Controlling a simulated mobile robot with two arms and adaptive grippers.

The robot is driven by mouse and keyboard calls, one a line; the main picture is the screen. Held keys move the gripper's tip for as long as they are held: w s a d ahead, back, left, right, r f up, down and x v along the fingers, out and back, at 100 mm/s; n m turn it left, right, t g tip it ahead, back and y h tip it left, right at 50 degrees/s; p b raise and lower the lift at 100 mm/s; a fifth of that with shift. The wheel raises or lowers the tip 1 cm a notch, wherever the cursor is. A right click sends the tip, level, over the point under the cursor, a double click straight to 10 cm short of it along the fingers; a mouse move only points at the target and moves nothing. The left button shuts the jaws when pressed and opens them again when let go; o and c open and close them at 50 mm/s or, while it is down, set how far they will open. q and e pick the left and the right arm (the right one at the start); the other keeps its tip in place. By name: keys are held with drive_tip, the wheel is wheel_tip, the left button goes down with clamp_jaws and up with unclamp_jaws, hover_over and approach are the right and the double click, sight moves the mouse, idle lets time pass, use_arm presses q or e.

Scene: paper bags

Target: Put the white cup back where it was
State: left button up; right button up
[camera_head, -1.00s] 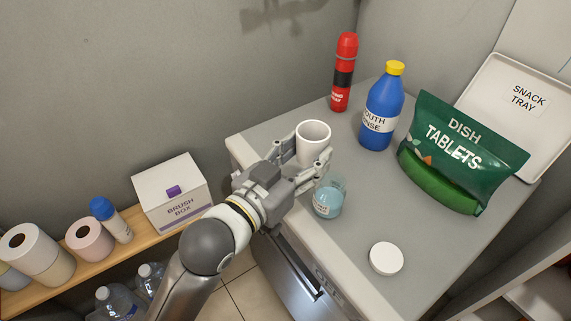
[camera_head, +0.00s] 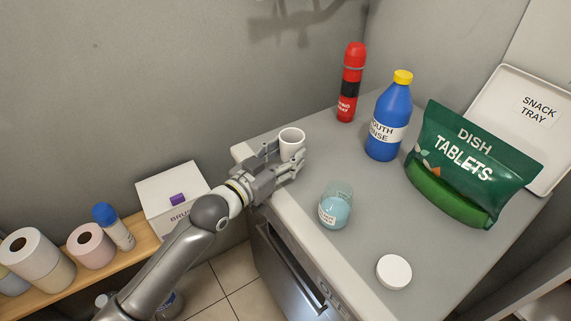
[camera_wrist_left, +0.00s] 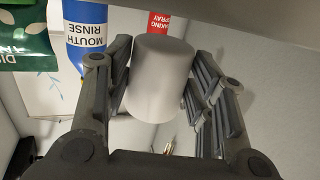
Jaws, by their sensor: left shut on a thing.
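The white cup (camera_head: 292,141) is upright at the left back part of the grey counter (camera_head: 350,262). My left gripper (camera_head: 287,160) is around it from the front left, shut on it. In the left wrist view the cup (camera_wrist_left: 160,80) sits between the two fingers, and the gripper (camera_wrist_left: 160,95) covers its sides. Whether the cup's base touches the counter is hidden by the fingers. My right gripper is not in view.
A red spray can (camera_head: 350,85), a blue mouth rinse bottle (camera_head: 388,120), a green dish tablets bag (camera_head: 468,165) and a snack tray (camera_head: 510,105) stand behind and right. The counter's middle is clear.

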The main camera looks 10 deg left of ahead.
use_arm(q)
drive_tip(key=shift+s+f, duration=0.1)
drive_tip(key=shift+f, duration=1.25)
drive_tip(key=shift+f, duration=0.1)
drive_tip(key=shift+f, duration=0.15)
drive_tip(key=o, duration=1.1)
drive_tip(key=shift+r, duration=0.35)
drive_tip(key=shift+v, duration=6)
